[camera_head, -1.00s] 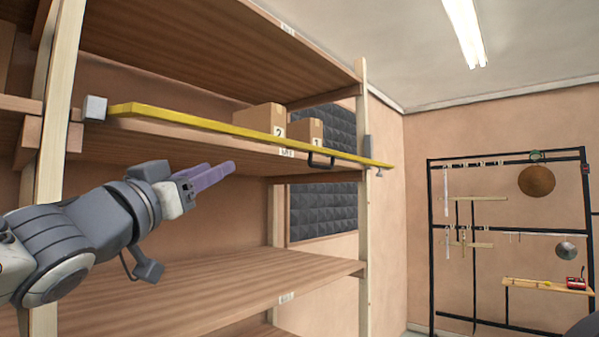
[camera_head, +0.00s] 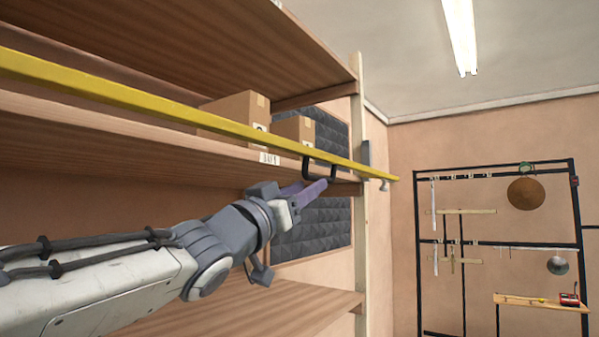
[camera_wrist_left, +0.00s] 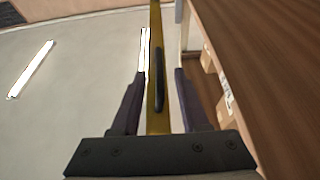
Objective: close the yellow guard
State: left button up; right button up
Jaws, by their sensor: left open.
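The yellow guard (camera_head: 225,124) is a long bar running across the front of the shelf. Its far right end passes in front of the right post, and in the left wrist view a gap shows between bar and post. A black handle (camera_head: 319,168) sits on the bar near that end. My left gripper (camera_head: 318,186) is open just below the handle in the head view. In the left wrist view, the yellow bar (camera_wrist_left: 155,50) and dark handle (camera_wrist_left: 159,80) line up between the open purple fingers (camera_wrist_left: 161,75). Contact cannot be told. My right gripper is not in view.
Two cardboard boxes (camera_head: 236,110) stand on the shelf board (camera_head: 120,135) behind the guard. A grey bracket (camera_head: 366,153) is on the right wooden post (camera_head: 358,230). A black rack (camera_head: 418,250) with hanging items stands against the far wall, clear of my arm.

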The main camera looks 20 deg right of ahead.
pick_arm(q)
jog(key=p+x, duration=0.2)
jog(key=x, duration=0.3)
grip_shut()
jog(key=shift+r, duration=0.1)
dwell(1.3)
